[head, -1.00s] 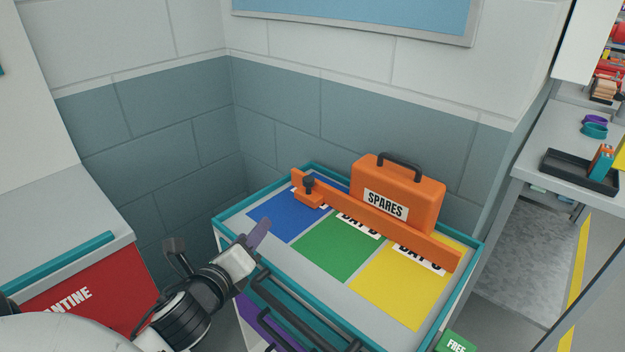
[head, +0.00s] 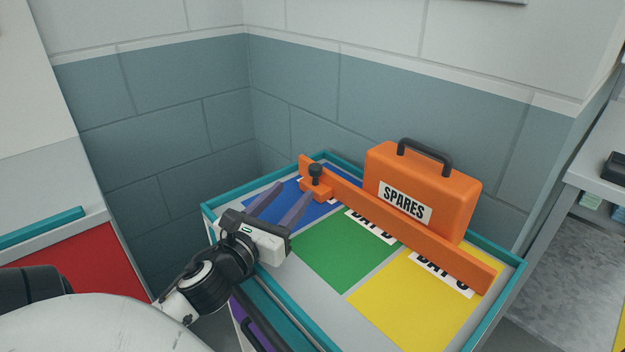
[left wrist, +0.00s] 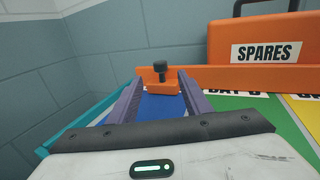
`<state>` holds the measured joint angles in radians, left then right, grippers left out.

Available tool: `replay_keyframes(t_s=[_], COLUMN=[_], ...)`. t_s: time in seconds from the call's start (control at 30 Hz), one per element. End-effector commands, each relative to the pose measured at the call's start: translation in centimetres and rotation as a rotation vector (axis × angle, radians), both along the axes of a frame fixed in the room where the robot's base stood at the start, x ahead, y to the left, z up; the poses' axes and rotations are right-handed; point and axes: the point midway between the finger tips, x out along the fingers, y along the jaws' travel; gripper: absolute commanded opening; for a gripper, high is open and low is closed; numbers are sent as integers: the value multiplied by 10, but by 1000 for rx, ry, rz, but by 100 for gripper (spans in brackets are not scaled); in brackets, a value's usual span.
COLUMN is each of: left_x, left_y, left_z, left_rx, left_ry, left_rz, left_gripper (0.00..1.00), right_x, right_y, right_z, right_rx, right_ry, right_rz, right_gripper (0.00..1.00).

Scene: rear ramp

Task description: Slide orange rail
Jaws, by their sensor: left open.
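The orange rail (head: 400,230) lies across the cart top, over the far part of the blue, green and yellow fields. A black knob (head: 316,171) stands on an orange block (head: 316,188) at the rail's left end. My left gripper (head: 290,197) is open and empty over the blue field, its two purple fingers pointing at the knob block, short of it. In the left wrist view the knob (left wrist: 160,68) and block (left wrist: 163,86) show between the fingertips, beyond them. My right gripper is not in view.
An orange SPARES case (head: 424,187) stands right behind the rail. The cart has a raised teal rim (head: 247,194). Green (head: 345,250) and yellow (head: 415,305) fields in front of the rail are clear. Walls close in behind and to the left.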

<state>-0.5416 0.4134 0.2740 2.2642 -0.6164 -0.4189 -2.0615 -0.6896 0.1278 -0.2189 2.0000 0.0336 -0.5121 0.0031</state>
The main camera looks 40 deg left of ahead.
Motion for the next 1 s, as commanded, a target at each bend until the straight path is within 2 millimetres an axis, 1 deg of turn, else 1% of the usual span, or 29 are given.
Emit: replay_keyframes(t_s=[0.1, 0.3, 0.5, 0.7, 0.97, 1.0], left_x=[16, 52, 80, 92, 92, 92], left_y=[5, 17, 25, 29, 29, 29], left_z=[3, 3, 2, 1, 1, 1], left_rx=[2, 1, 0, 0, 0, 0], left_ry=[-4, -4, -1, 0, 1, 0], left_rz=[-1, 1, 1, 0, 0, 0], left_gripper=[45, 45, 45, 45, 45, 38], right_x=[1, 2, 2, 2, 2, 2], right_y=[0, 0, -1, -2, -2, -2], right_z=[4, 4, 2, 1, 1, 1], right_rx=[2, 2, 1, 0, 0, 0], right_ry=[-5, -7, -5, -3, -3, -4], right_rz=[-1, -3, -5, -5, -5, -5], right_gripper=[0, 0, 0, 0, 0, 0])
